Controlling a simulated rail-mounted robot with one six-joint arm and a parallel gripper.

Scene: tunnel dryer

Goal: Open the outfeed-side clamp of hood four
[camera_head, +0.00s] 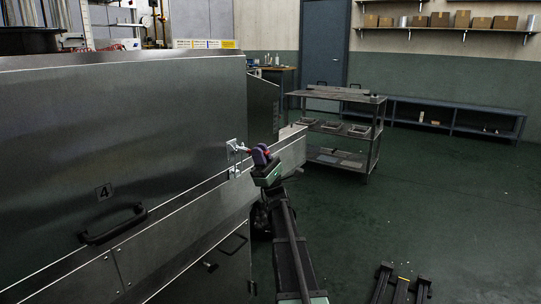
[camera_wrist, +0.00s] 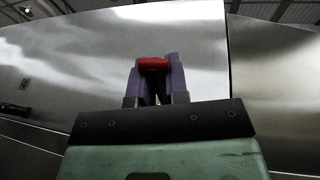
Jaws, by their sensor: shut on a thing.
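Hood four (camera_head: 150,110) is a large brushed-metal cover with a "4" label (camera_head: 104,192) and a black bar handle (camera_head: 112,224) low on its side. The clamp (camera_head: 232,154) is a small bright metal fitting near the right end of the hood, at its lower edge. Its lever sticks out from the hood toward my gripper (camera_head: 262,156). In the wrist view the clamp's red handle grip (camera_wrist: 154,64) lies across between the two purple fingers of my gripper (camera_wrist: 156,75), which are shut on it. The clamp's base is hidden there.
A metal cart (camera_head: 335,125) with trays stands beyond the hood's right end. A low bench (camera_head: 450,115) runs along the far wall, under a shelf with boxes (camera_head: 480,22). The green floor (camera_head: 440,200) to the right is mostly clear.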

